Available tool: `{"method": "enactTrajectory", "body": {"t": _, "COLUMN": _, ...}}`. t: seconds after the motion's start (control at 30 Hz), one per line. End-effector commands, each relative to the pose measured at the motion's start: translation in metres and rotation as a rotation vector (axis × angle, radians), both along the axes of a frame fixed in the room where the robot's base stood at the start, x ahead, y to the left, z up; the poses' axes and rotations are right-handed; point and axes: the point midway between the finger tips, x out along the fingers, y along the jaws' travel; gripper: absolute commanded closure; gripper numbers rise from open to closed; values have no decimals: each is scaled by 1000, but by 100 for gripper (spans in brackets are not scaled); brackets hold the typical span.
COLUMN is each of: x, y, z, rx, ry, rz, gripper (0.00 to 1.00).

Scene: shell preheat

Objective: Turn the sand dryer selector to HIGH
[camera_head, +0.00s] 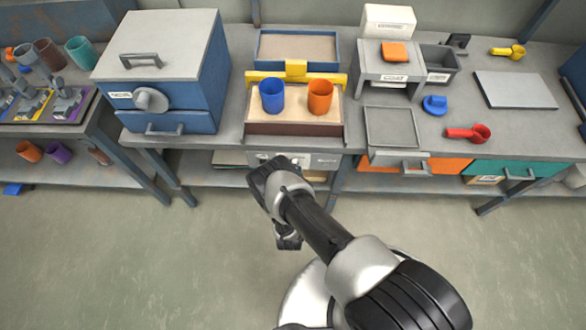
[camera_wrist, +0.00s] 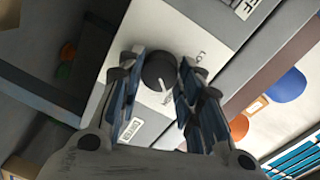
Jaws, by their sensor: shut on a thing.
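The sand dryer selector is a dark round knob (camera_wrist: 157,68) with a white pointer line, on a pale panel (camera_wrist: 187,25) in the wrist view. The pointer line aims to the lower right in that picture. A small label that seems to read LO is printed right of the knob. My gripper (camera_wrist: 160,80) has one finger on each side of the knob and is shut on it. In the head view the panel (camera_head: 262,157) shows partly under the bench edge behind my arm. The knob and my fingertips are hidden there.
A sand tray (camera_head: 290,128) with a blue cup (camera_head: 272,95) and an orange cup (camera_head: 320,96) stands on the bench above the panel. A blue kiln-like box (camera_head: 175,75) stands left. A grey drawer (camera_head: 400,160) juts out right. The floor in front is clear.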

Motion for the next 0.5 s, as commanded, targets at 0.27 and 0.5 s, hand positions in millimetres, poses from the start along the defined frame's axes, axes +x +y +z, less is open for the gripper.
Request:
{"method": "enactTrajectory", "body": {"t": 0.27, "x": 0, "y": 0, "z": 0, "rx": 106, "ry": -3, "rz": 1, "gripper": 91}}
{"method": "enactTrajectory", "body": {"t": 0.5, "x": 0, "y": 0, "z": 0, "rx": 135, "ry": -5, "rz": 1, "gripper": 91}}
